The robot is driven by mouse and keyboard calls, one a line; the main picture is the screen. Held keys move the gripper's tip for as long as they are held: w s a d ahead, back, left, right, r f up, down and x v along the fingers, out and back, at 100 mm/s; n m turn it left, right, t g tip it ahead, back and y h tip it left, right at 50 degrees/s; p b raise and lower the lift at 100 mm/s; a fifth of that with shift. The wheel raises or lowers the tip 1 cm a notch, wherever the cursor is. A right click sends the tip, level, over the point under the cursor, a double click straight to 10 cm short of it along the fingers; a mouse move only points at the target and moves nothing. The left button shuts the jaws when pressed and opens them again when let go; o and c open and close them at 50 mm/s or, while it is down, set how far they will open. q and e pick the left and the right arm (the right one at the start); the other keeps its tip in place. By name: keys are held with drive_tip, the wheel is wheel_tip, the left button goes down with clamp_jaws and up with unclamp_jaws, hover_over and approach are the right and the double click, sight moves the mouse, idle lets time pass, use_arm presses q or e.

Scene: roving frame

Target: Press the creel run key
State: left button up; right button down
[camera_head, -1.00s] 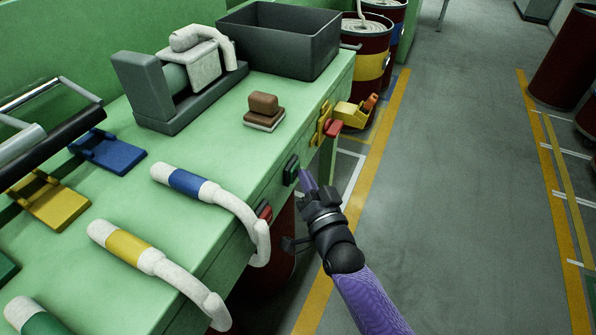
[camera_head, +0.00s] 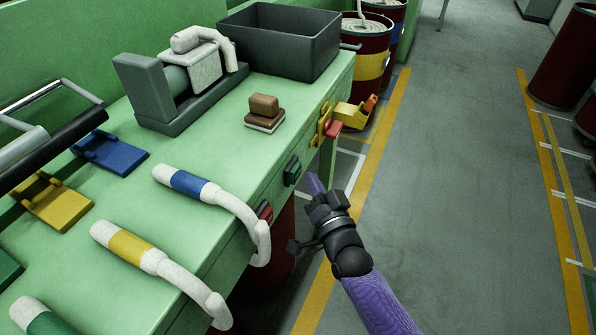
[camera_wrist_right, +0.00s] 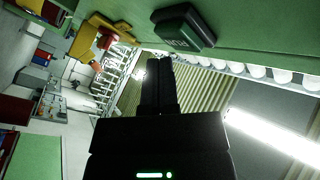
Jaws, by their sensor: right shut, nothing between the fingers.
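The creel run key (camera_head: 292,171) is a dark green block on the front face of the green table. In the right wrist view, the key (camera_wrist_right: 183,27) shows light lettering on its face, seen at an angle. My right gripper (camera_head: 314,183) is shut and empty, in front of the table edge just right of the key. A small gap shows between fingertips and key in the head view. In the wrist view the shut fingers (camera_wrist_right: 161,62) point up the picture, just below the key. My left gripper is not in view.
A red key (camera_head: 264,210) sits nearer on the same face; a red knob on a yellow plate (camera_head: 333,128) and a yellow holder (camera_head: 352,115) sit farther along. White sleeves with coloured bands overhang the edge. The aisle floor (camera_head: 450,200) at right is clear.

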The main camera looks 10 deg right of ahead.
drive_tip(key=s+d, duration=0.1)
drive_tip(key=d, duration=0.1)
drive_tip(key=s+d+p, duration=0.1)
drive_tip(key=d, duration=0.1)
drive_tip(key=shift+s, duration=0.4)
idle(0.5)
